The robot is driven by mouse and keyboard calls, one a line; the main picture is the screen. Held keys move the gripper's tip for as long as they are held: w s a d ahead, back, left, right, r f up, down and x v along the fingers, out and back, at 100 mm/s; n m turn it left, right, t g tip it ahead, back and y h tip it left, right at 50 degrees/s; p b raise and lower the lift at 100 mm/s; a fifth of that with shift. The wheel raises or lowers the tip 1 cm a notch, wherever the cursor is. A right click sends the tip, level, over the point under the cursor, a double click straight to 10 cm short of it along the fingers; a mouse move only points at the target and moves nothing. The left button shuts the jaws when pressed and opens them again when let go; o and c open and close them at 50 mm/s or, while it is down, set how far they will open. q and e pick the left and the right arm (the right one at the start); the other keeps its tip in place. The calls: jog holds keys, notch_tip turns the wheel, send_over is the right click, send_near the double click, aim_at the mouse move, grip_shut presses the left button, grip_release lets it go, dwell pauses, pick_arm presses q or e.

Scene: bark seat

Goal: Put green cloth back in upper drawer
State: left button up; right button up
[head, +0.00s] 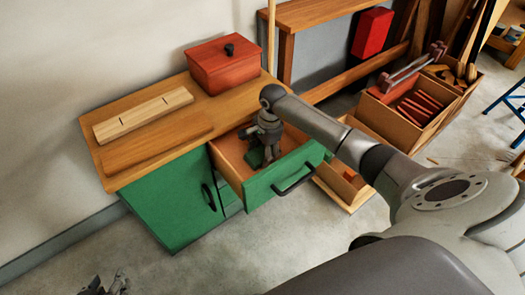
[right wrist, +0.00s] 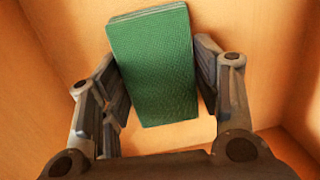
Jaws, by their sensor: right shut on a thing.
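The green cloth (right wrist: 155,65) is a folded block between the fingers of my right gripper (right wrist: 160,85) in the right wrist view. My right gripper is shut on it, inside the open upper drawer (head: 283,180) of the green cabinet. In the head view, a bit of the cloth (head: 255,157) shows below my right gripper (head: 262,150). I cannot tell whether the cloth touches the drawer floor. My left gripper (head: 105,287) shows only in part at the bottom left edge, away from the cabinet, and its jaws are not clear.
The cabinet's wooden top (head: 190,118) holds a red lidded box (head: 222,68) and a pale wooden board (head: 143,114). The lower door (head: 175,200) is closed. Wooden crates (head: 405,115) stand on the floor to the right. The floor in front of the cabinet is clear.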

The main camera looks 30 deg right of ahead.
pick_arm(q)
jog(key=shift+w+r, duration=0.1)
jog(key=shift+w, duration=0.1)
pick_arm(e)
jog(key=o, duration=0.9)
pick_arm(q)
jog(key=shift+d, duration=0.1)
pick_arm(e)
jog(key=r, duration=0.2)
jog(key=r+p, duration=0.1)
jog(key=r, duration=0.3)
jog(key=shift+s+d+r+p, duration=0.2)
jog(key=shift+d+p, duration=0.15)
pick_arm(q)
jog(key=s+a+f+g, duration=0.1)
jog(key=s+g, duration=0.1)
jog(key=s, duration=0.3)
jog(key=s+a+f+g+y+p, duration=0.1)
jog(key=s+a+f+g, duration=0.1)
jog(key=s+g, duration=0.1)
jog(key=shift+s, duration=0.9)
pick_arm(e)
jog(key=shift+s+d+r, duration=0.1)
jog(key=shift+s+r, duration=0.05)
jog(key=shift+r, duration=1.3)
jog(key=shift+s+d+r, duration=0.1)
jog(key=shift+s+r, duration=0.05)
jog(key=shift+r, duration=1.25)
pick_arm(q)
jog(key=shift+a, duration=0.1)
